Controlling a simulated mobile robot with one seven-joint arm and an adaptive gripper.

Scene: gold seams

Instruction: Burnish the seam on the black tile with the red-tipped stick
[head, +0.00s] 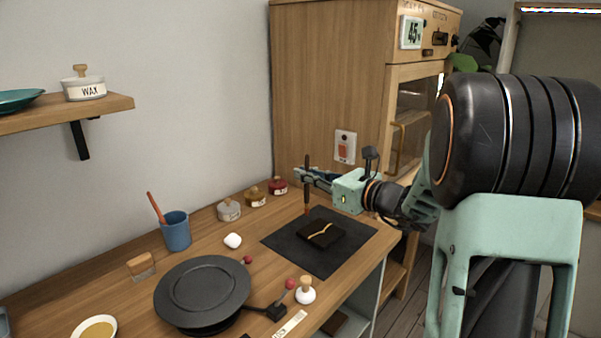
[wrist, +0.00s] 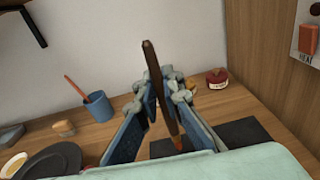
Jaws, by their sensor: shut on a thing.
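My gripper (head: 308,177) is shut on a dark upright stick (head: 307,192). The stick has an orange-red lower tip, which also shows in the wrist view (wrist: 180,144). In the wrist view my gripper (wrist: 170,92) has the stick between its fingers, slightly tilted in that picture. The black tile (head: 311,236) lies on a dark mat (head: 345,220) and carries a gold seam (head: 322,230) across its top. In the head view the tip shows above and left of the tile, apart from it. The tile is hidden in the wrist view.
Small jars, a red one (head: 278,186) among them, stand along the wall behind the mat. A blue cup (head: 176,232) holds an orange-handled tool. A round black plate (head: 202,292), a white lump (head: 233,240) and a wooden-knobbed stamp (head: 305,291) are nearer. A wooden cabinet (head: 325,80) rises behind.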

